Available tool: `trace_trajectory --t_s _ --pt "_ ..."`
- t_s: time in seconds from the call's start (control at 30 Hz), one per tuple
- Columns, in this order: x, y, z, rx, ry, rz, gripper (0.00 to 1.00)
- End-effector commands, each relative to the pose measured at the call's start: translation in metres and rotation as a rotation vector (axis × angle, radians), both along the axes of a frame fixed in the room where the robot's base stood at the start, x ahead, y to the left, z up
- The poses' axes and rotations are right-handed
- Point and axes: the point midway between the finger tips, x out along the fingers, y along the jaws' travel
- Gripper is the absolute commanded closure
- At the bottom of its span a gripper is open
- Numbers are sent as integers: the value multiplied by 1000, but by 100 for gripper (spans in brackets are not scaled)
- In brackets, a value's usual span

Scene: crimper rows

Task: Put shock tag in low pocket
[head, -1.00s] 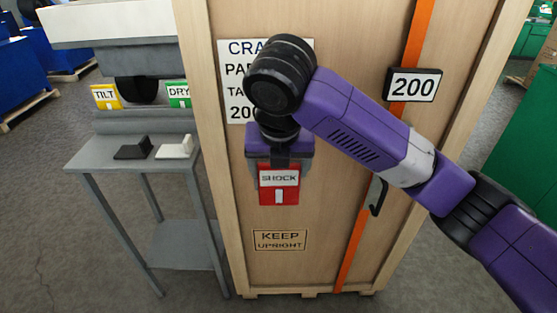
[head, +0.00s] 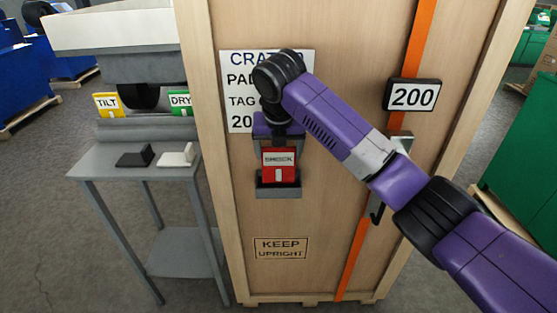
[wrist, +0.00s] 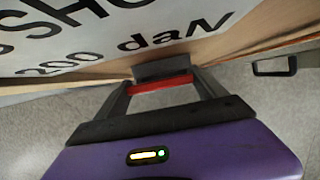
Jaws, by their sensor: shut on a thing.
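The red shock tag (head: 279,172) has a white "SHOCK" label and hangs upright below my gripper (head: 278,144) in the head view. My gripper is shut on its top edge. A grey pocket (head: 278,192) on the crate front stands right at the tag's lower end. The tag's bottom edge meets the pocket's front lip; how deep it sits inside I cannot tell. In the wrist view the tag (wrist: 160,84) is a red strip between the two fingers, with the grey pocket (wrist: 162,68) just beyond it.
The wooden crate (head: 330,215) bears a large sign (head: 238,90), a "200" plate (head: 413,95), an orange strap and a dark hook handle (head: 377,208). A grey stand (head: 110,160) on the left holds yellow TILT (head: 109,105) and green DRY (head: 181,102) tags.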

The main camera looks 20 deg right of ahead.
Motion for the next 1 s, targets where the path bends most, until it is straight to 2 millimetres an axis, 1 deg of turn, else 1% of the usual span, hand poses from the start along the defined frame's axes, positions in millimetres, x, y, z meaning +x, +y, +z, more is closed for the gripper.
trace_trajectory --t_s 0.23,0.37,0.67,0.7,0.8,1.0 --pt "-1 0 -31 1 3 0 78" --pt "3 -1 -37 0 0 1 78" --pt "3 -1 -41 0 1 1 78" --pt "3 -1 -41 0 1 1 17" --pt "3 -1 -41 0 1 1 0" --pt "3 -1 -40 0 0 1 0"
